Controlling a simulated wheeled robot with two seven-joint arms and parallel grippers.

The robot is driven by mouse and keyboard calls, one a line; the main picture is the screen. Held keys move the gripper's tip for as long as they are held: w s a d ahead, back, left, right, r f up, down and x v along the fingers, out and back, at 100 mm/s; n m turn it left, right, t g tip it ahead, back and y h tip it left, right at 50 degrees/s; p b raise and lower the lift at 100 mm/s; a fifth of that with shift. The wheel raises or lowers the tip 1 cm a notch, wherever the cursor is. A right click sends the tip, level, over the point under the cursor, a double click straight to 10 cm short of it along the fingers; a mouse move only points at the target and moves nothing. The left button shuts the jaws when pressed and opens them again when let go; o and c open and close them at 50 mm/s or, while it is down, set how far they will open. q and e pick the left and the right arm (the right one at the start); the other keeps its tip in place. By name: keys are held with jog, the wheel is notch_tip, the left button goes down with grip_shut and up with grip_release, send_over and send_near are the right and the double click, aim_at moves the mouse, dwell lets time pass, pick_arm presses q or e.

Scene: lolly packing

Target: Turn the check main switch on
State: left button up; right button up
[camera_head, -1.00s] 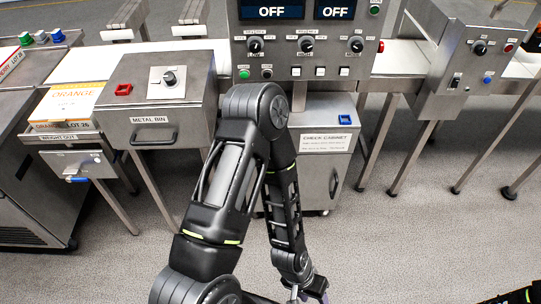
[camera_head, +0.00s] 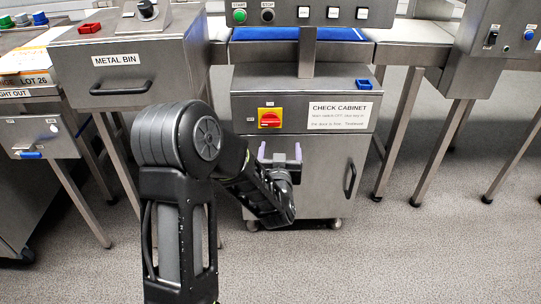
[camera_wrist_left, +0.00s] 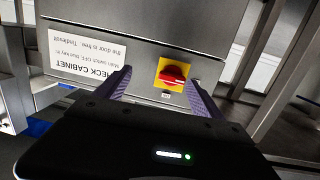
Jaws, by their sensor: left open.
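The check main switch (camera_head: 269,120) is a red rotary knob on a yellow plate, on the upper front of the check cabinet (camera_head: 340,160). Its red handle looks about horizontal; the small labels by it are unreadable. My left gripper (camera_head: 280,152) is open and empty, with its purple fingers pointing at the cabinet just below the switch, apart from it. In the left wrist view the switch (camera_wrist_left: 172,76) shows upside down between the open fingers, nearer one of them. My right gripper is not in view.
A white check cabinet notice (camera_head: 339,115) is right of the switch, and a blue block (camera_head: 365,84) sits above it. The door handle (camera_head: 350,179) is at the lower right. The metal bin (camera_head: 125,60) stands left. START and STOP buttons (camera_head: 253,16) are above.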

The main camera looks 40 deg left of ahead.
aim_at(271, 125)
pick_arm(q)
jog(key=a, duration=0.1)
jog(key=a+r+y, duration=0.1)
jog(key=b, duration=0.1)
jog(key=shift+s+a+r+n+y, duration=0.3)
jog(key=shift+s+a+n, duration=0.05)
jog(key=shift+a+n, duration=0.05)
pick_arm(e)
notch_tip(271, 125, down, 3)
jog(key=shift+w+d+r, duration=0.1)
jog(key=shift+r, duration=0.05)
pick_arm(q)
jog(key=b+x, duration=0.1)
jog(key=x, duration=0.7)
jog(key=shift+d+b, duration=0.1)
jog(key=shift+b, duration=0.25)
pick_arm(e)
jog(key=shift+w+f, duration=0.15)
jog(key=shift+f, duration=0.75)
pick_arm(q)
jog(key=shift+c, duration=0.5)
jog(key=c, duration=1.3)
jog(key=shift+o, duration=0.2)
